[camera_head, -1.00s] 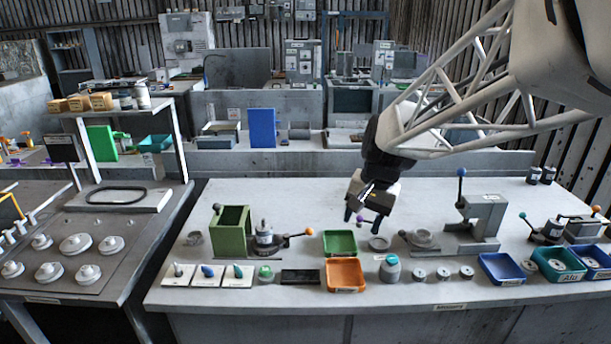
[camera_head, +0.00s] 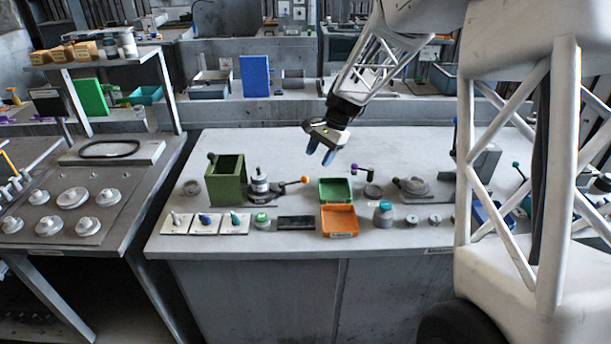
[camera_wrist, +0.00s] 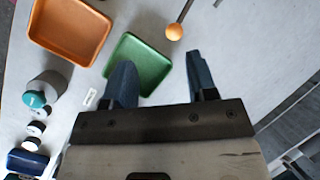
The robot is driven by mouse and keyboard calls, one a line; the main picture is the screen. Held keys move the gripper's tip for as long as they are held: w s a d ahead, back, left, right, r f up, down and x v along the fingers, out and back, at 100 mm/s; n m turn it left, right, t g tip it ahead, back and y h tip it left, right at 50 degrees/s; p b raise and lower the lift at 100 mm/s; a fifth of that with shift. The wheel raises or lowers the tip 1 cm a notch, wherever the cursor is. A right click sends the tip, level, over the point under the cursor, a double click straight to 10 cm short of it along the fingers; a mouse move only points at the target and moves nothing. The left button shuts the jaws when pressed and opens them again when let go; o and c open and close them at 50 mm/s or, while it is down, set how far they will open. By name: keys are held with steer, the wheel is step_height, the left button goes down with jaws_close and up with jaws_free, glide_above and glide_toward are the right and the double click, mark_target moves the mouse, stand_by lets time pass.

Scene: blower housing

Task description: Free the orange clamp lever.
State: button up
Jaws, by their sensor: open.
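The orange clamp lever is a thin rod with an orange ball end (camera_head: 305,180), reaching right from a dark clamp (camera_head: 262,188) beside the green box. The clamp's top is a grey and white cylinder. In the wrist view, the orange ball (camera_wrist: 174,32) and part of its rod show near the top, beyond the fingertips and between their lines. My gripper (camera_head: 320,152) is open and empty, with blue fingers pointing down above the bench. It is apart from the ball, up and slightly right of it in the head view. The clamp body is outside the wrist view.
A green open box (camera_head: 226,180) stands left of the clamp. A green tray (camera_head: 336,201) and an orange tray (camera_head: 340,233) lie right of it. A purple-ended lever (camera_head: 354,167) stands behind the green tray.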

mark_target(306, 177)
steer(key=shift+w+a+f, duration=0.25)
steer(key=shift+w+f, duration=0.25)
steer(key=shift+w, duration=0.1)
steer(key=shift+w+a+f, duration=0.2)
steer(key=shift+w+f, duration=0.3)
steer(key=shift+w, duration=0.1)
steer(key=shift+f, duration=0.1)
steer(key=shift+x, duration=3.8)
steer(key=shift+s+a, duration=0.1)
steer(key=shift+a, duration=0.05)
jaws_close()
